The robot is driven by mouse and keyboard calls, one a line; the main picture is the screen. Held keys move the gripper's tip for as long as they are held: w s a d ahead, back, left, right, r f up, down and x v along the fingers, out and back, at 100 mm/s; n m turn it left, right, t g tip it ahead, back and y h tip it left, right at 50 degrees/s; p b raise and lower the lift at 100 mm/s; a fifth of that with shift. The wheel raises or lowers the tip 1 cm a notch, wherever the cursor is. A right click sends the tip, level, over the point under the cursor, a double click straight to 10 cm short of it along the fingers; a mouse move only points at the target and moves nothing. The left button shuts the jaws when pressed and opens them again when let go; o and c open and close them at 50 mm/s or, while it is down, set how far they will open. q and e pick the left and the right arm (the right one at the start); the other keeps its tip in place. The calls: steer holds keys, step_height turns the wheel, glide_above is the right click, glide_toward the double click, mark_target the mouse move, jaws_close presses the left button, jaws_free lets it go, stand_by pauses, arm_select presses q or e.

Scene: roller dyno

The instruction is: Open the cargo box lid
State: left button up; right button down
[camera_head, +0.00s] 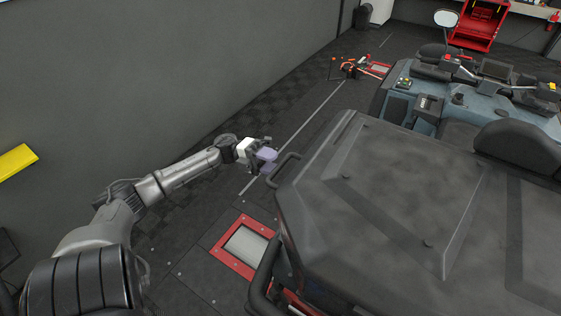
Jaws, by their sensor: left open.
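The cargo box lid (390,205) is a large dark grey panel on the rear of the vehicle, filling the lower right of the head view. It looks closed. A black looped handle (285,168) sticks out from its left edge. My left gripper (268,160) is open, with pale purple fingers, just left of the handle. I cannot tell whether the fingers touch the handle. My right gripper is not in view.
The blue-grey vehicle body (408,92) with a seat (520,145) and mirror (446,18) stands beyond the box. A red-framed roller plate (245,245) lies in the floor below. A grey wall (150,75) runs along the left. A red cart (480,25) stands far back.

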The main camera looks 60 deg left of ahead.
mark_target(280, 163)
arm_select(q)
steer(key=shift+p+x, duration=0.3)
steer(key=shift+x, duration=1.4)
steer(key=shift+c, duration=0.4)
jaws_close()
